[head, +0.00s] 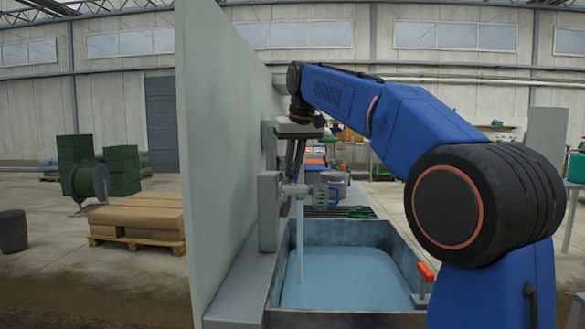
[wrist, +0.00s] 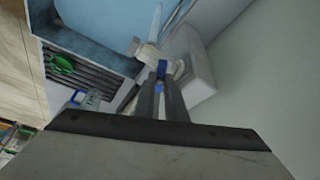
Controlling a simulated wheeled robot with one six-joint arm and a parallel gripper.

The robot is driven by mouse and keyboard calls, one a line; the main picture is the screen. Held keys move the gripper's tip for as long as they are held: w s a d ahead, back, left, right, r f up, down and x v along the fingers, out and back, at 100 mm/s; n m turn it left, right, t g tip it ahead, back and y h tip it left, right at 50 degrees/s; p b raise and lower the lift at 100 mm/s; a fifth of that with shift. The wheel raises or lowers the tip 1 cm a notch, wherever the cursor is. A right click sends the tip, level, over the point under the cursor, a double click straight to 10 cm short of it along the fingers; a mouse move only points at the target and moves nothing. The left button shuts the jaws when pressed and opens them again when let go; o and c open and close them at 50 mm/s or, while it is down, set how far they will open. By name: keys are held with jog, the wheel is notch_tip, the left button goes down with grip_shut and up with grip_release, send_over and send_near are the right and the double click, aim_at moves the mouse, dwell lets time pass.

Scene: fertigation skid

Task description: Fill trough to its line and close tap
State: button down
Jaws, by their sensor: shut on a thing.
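The trough (head: 405,261) is a grey rectangular tank with light blue water (head: 340,283) in it. I cannot make out its fill line. The tap (head: 293,189) juts from a grey box on the panel, above the trough's left side. A pale stream of water (head: 300,245) falls from it into the trough. My gripper (head: 291,178) reaches down to the tap from above. In the wrist view, my gripper's two dark fingers (wrist: 161,76) are shut on the tap's blue handle (wrist: 160,68), and the pale tap body (wrist: 148,52) shows just beyond; the fingers hide part of the handle.
A tall grey panel (head: 222,165) stands close on the left of the tap. An orange-handled fitting (head: 425,271) sits on the trough's right rim. A green object (head: 358,212) lies on the dark grating behind the trough. Stacked sacks (head: 140,213) lie on a pallet beyond the panel.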

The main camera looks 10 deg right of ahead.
jog(key=c, duration=1.8)
grip_release()
jog(key=shift+r, duration=0.1)
jog(key=a+v, duration=0.1)
jog(key=v, duration=1.6)
jog(key=shift+s+d, duration=0.15)
jog(key=shift+d, duration=0.35)
jog(key=shift+r, duration=0.1)
